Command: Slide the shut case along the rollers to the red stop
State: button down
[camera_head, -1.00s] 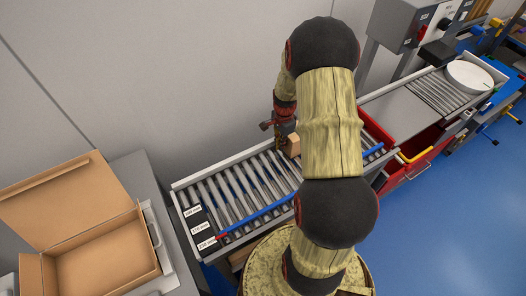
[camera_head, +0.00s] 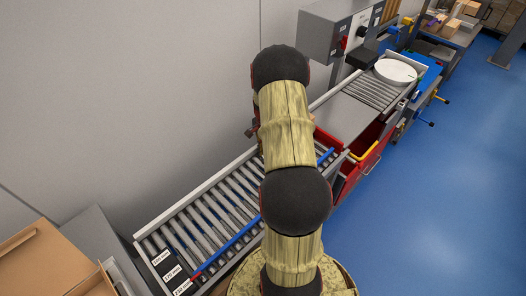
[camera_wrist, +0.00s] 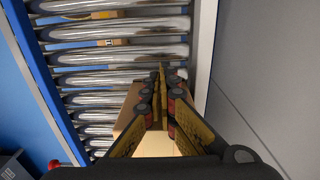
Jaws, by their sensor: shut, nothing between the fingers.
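The case is a tan cardboard box (camera_wrist: 127,112), seen in the wrist view below and behind my fingers, over the rollers. My fingers and palm cover much of it, so I cannot see its lid or whether the fingers touch it. My gripper (camera_wrist: 160,72) is shut with its fingertips together and nothing between them. In the head view my arm hides both the case and the fingers. A red panel (camera_head: 326,146), which looks like the stop, stands across the far end of the rollers (camera_head: 213,214), partly behind my arm.
A blue rail (camera_head: 232,242) runs along the roller bed's near side, and a pale rail (camera_head: 185,202) along the wall side. Size labels (camera_head: 171,272) mark the near end. An open cardboard box (camera_head: 40,262) stands at left. A white disc (camera_head: 395,71) lies beyond the red panel.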

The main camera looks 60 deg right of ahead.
notch_tip(320, 180, up, 12)
dwell(0.5)
jog(key=s+a+r+n+t, duration=0.2)
jog(key=a+r+n, duration=0.4)
jog(key=a, duration=0.9)
jog(key=s+a+r+n+t, duration=0.1)
jog(key=s+a+r+n, duration=0.3)
jog(key=a, duration=1.1)
jog(key=s+a+r+n+t, duration=0.2)
jog(key=s+a+r+n, duration=0.2)
jog(key=a+r+n, duration=0.6)
jog(key=shift+a+r+t, duration=0.3)
jog(key=shift+a+r, duration=1.3)
jog(key=shift+a, duration=1.1)
jog(key=shift+s, duration=0.1)
